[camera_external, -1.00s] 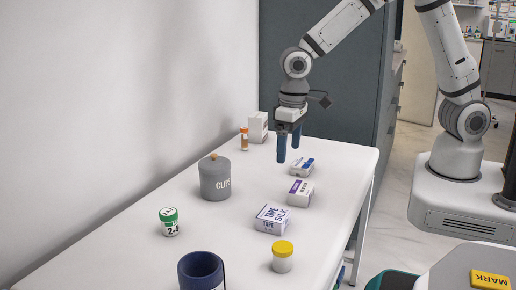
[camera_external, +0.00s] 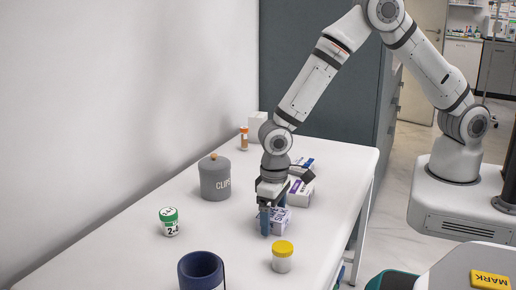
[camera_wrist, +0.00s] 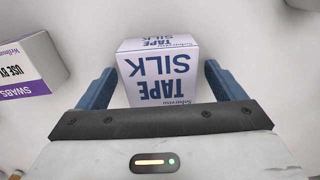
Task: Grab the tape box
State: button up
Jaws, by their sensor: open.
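The tape box (camera_wrist: 158,72) is white with blue "TAPE SILK" lettering. In the wrist view it sits between the two blue fingers of my gripper (camera_wrist: 160,88), with a finger on each side and small gaps showing beside it. In the external view the tape box (camera_external: 281,220) stands on the white table, partly hidden by my gripper (camera_external: 270,221). My gripper is open and points down at the box, its fingers low near the table.
A purple-and-white swabs box (camera_wrist: 27,70) lies close by at the left in the wrist view.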

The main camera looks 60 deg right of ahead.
jog(key=shift+f, duration=0.15)
jog(key=c, duration=1.1)
